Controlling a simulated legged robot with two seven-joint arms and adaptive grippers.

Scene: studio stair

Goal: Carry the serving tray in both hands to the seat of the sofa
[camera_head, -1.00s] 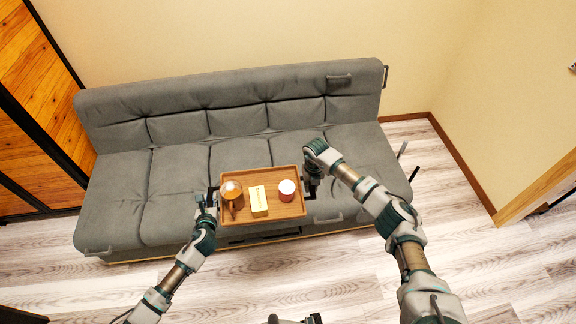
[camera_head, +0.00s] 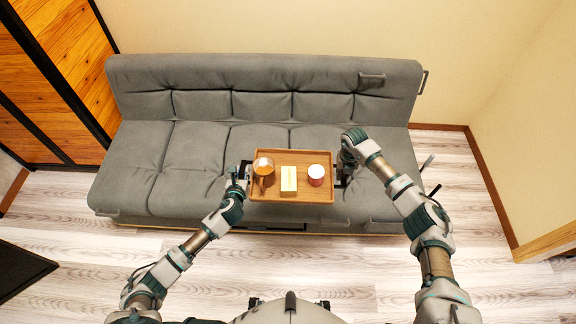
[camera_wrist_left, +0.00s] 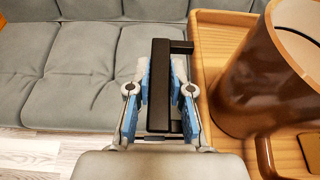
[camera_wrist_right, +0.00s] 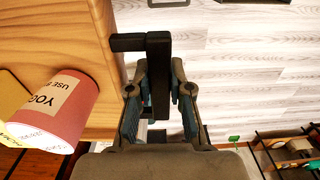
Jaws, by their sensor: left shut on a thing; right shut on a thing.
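The wooden serving tray (camera_head: 325,197) is held level between my two grippers, in front of and above the front edge of the grey sofa (camera_head: 190,150). On it stand a brown mug (camera_head: 264,172), a yellow box (camera_head: 288,180) and a red-and-white tub (camera_head: 316,175). My left gripper (camera_wrist_left: 160,85) is shut on the tray's black left handle. My right gripper (camera_wrist_right: 160,95) is shut on the black right handle. The sofa seat is empty where it shows; the tray hides part of its middle front. I cannot tell the exact height of the tray over the seat.
The sofa's backrest (camera_head: 260,85) stands against the wall. Pale wood floor (camera_head: 330,275) lies open in front. A dark mat (camera_head: 20,270) lies at the lower left. A wooden-panelled door or partition (camera_head: 50,80) stands at the left. Shelf-like clutter (camera_wrist_right: 290,145) shows in the right wrist view.

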